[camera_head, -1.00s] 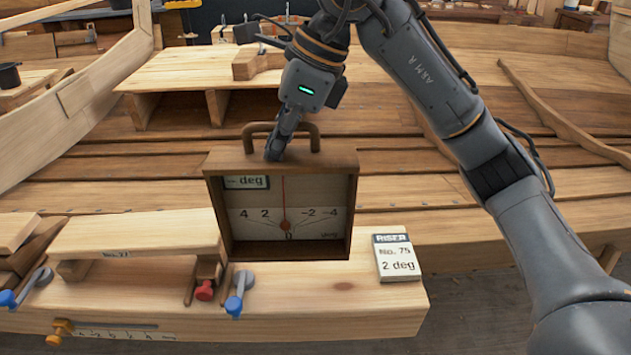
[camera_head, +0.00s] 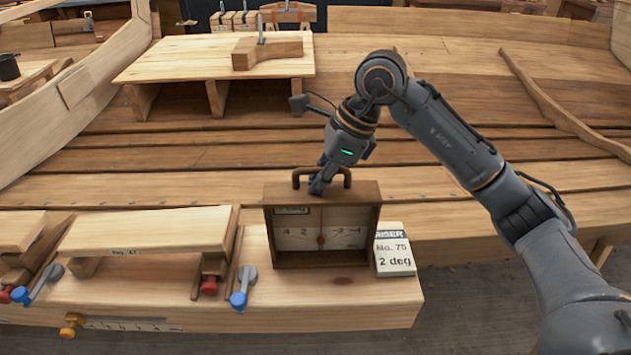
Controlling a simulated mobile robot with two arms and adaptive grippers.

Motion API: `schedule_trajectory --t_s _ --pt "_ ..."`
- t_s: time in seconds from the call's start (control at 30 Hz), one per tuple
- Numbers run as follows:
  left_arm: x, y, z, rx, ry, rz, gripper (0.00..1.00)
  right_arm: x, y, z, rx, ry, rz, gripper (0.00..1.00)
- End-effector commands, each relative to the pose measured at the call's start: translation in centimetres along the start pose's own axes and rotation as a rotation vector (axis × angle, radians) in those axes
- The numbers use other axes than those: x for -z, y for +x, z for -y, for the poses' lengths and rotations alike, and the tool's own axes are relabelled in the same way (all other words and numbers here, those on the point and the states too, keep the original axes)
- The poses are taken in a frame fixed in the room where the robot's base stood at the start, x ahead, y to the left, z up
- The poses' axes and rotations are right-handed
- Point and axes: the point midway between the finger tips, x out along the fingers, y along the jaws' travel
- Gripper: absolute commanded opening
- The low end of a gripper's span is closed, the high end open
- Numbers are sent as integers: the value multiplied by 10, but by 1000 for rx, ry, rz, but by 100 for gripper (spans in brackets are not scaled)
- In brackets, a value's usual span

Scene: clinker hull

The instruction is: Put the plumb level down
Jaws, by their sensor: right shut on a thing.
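The plumb level (camera_head: 322,257) is a brown wooden box with an open front, a scale face and a red needle near 0. It appears upright at the right part of the pale wooden bench (camera_head: 330,310), just left of the riser block. Whether its base touches the bench I cannot tell for sure. My right gripper (camera_head: 318,187) comes from above and is shut on the level's top handle. The riser block (camera_head: 396,257), labelled "No. 75, 2 deg", lies beside the level, partly covered by it. My left gripper is not in view.
A plank piece labelled No. 27 (camera_head: 146,230) sits on the bench at left, with blue-handled (camera_head: 240,290) and red-handled clamps nearby. Behind are hull planks (camera_head: 180,180) and a raised wooden platform (camera_head: 190,62) with a block on it. Bare bench shows in front of the level.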

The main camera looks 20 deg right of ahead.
Motion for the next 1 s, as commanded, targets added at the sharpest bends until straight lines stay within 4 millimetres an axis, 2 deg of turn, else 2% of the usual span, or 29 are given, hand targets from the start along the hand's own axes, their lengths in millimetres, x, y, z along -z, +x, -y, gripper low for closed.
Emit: schedule_trajectory --t_s 0.27,0.3,0.37,0.4,0.77,0.8,0.87,1.0 --pt "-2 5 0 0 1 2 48 1 3 0 2 0 2 0" --pt "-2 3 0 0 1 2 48 1 2 0 0 1 0 18" --pt "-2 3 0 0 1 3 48 1 2 0 0 1 0 30" --pt "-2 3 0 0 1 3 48 1 2 0 0 1 0 32" --pt "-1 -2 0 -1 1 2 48 -1 -3 0 0 1 0 32" --pt "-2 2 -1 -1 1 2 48 0 -5 1 2 1 1 32" --pt "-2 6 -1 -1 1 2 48 0 -13 1 4 1 2 32" --pt "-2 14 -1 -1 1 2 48 0 -42 2 6 2 3 32"
